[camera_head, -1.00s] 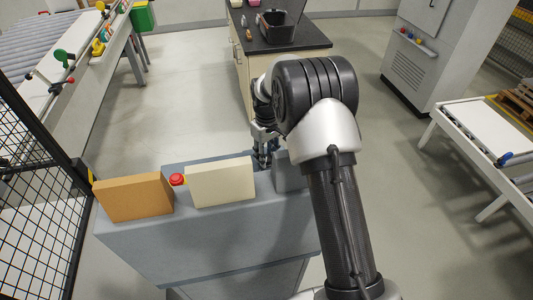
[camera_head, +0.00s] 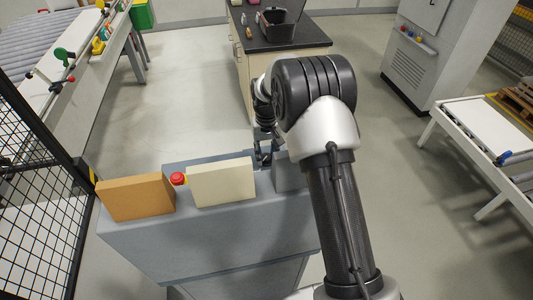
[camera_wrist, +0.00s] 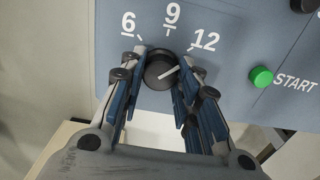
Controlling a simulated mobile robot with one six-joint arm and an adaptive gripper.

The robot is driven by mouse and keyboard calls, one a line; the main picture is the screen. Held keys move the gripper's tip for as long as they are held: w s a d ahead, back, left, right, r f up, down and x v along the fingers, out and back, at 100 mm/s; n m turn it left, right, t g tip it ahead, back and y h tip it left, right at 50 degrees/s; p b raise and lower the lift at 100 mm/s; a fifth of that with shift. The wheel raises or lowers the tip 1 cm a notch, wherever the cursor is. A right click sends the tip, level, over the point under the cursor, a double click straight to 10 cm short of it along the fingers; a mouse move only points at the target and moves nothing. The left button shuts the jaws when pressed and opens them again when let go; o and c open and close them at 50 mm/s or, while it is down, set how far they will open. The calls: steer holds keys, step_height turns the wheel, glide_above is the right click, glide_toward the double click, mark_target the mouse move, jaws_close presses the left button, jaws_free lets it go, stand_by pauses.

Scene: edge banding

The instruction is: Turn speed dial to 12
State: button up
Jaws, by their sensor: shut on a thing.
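The speed dial (camera_wrist: 158,72) is a round black knob on a blue-grey panel (camera_wrist: 230,40), printed with 6, 9 and 12. Its white pointer line slants to the upper right, roughly toward the 12 mark; I cannot tell whether it lines up exactly. My gripper (camera_wrist: 160,62) has its blue-and-black fingers on both sides of the dial, shut on it. In the head view my gripper (camera_head: 263,154) reaches down behind the grey machine (camera_head: 200,235); the dial is hidden there.
A green START button (camera_wrist: 261,77) sits right of the dial, with a black knob (camera_wrist: 303,4) at the upper right corner. An orange box (camera_head: 136,197), a red button (camera_head: 178,179) and a cream box (camera_head: 221,182) are on the machine. A black-topped cabinet (camera_head: 285,38) stands beyond.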

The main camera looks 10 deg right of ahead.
mark_target(267, 156)
steer(key=o, duration=1.1)
step_height(267, 156, up, 12)
steer(key=shift+r, duration=0.1)
stand_by(0.4)
